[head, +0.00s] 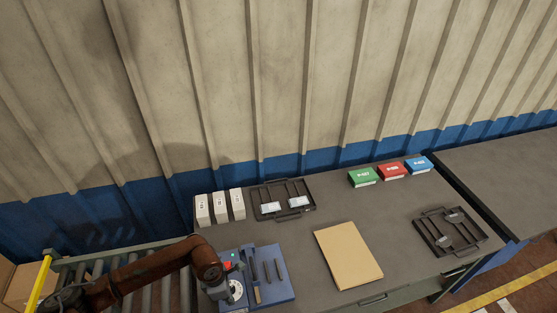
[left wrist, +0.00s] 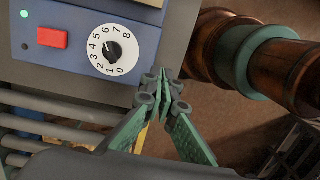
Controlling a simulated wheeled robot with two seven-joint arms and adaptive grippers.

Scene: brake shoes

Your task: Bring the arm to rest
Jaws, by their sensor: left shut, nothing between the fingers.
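My left arm comes in from the lower left of the head view, bent at its brown elbow. My left gripper (head: 220,290) is at the near left edge of the table, beside a blue device. In the left wrist view its green fingers (left wrist: 164,82) meet at the tips, shut and empty. They are close to the device's corner in that picture; whether they touch it I cannot tell. The blue device (head: 276,287) has a white numbered dial (left wrist: 110,52), a red button (left wrist: 53,38) and a small green light (left wrist: 24,14). My right gripper is not in view.
The grey table (head: 330,210) holds white boxes (head: 220,206), a black tray (head: 270,191) with white packs, a brown folder (head: 347,256), green (head: 363,177), red (head: 391,170) and blue (head: 418,164) boxes, and another black tray (head: 433,243). A roller conveyor (head: 145,275) stands at the left.

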